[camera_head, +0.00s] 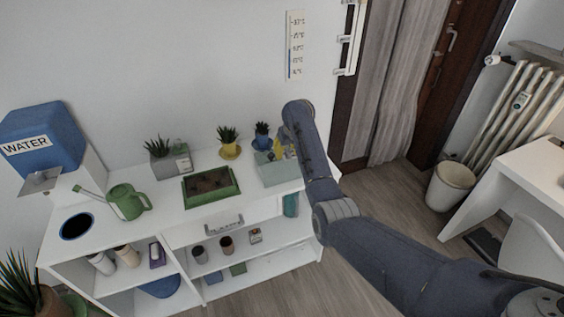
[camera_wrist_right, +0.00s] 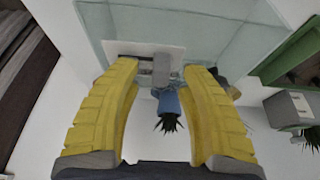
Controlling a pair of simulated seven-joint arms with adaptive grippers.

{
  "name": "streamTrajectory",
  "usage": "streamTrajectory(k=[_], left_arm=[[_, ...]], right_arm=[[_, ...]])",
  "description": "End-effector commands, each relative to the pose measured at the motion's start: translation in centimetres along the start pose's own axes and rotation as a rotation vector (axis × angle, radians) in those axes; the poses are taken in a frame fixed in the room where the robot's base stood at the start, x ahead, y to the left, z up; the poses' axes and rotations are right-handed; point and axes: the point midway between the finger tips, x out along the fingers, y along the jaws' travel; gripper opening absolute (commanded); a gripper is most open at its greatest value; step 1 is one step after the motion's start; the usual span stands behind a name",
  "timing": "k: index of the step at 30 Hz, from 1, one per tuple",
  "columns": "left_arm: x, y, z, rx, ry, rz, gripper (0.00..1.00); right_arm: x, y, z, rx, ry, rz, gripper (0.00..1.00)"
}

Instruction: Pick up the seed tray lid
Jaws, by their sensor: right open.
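The seed tray lid (camera_head: 277,174) is a clear, pale box-like cover at the right end of the white shelf top. In the right wrist view the lid (camera_wrist_right: 215,28) fills the upper middle, with a small grey handle (camera_wrist_right: 161,70) on it. My right gripper (camera_head: 281,150) reaches down over the lid, partly hidden by my arm in the head view. In the wrist view its yellow fingers (camera_wrist_right: 162,78) are open, one on each side of the handle; contact cannot be told. The green seed tray (camera_head: 228,195) with dark soil stands left of the lid. My left gripper is out of view.
A small plant in a blue pot (camera_head: 262,141) and one in a yellow pot (camera_head: 230,151) stand behind the lid. A grey square planter (camera_head: 176,164), a green watering can (camera_head: 128,203) and a blue water tank (camera_head: 65,140) stand further left.

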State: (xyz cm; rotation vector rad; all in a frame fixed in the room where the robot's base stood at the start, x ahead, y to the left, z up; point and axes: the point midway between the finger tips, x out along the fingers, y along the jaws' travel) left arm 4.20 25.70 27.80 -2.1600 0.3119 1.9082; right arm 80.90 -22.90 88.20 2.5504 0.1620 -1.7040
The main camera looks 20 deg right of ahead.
Motion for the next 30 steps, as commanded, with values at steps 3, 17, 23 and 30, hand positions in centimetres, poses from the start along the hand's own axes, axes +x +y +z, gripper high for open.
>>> streamTrajectory(k=[3,17,23,30], left_arm=[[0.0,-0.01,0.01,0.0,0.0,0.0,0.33],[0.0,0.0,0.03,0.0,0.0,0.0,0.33],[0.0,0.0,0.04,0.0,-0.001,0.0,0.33],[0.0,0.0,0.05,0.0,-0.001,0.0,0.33]], right_arm=[[-0.03,0.02,-0.01,0.0,0.0,0.0,0.42],[-0.04,0.01,0.0,0.0,0.0,0.0,0.0],[-0.03,0.01,0.01,0.0,0.0,0.0,0.0],[-0.05,0.0,0.0,0.0,0.0,0.0,0.0]])
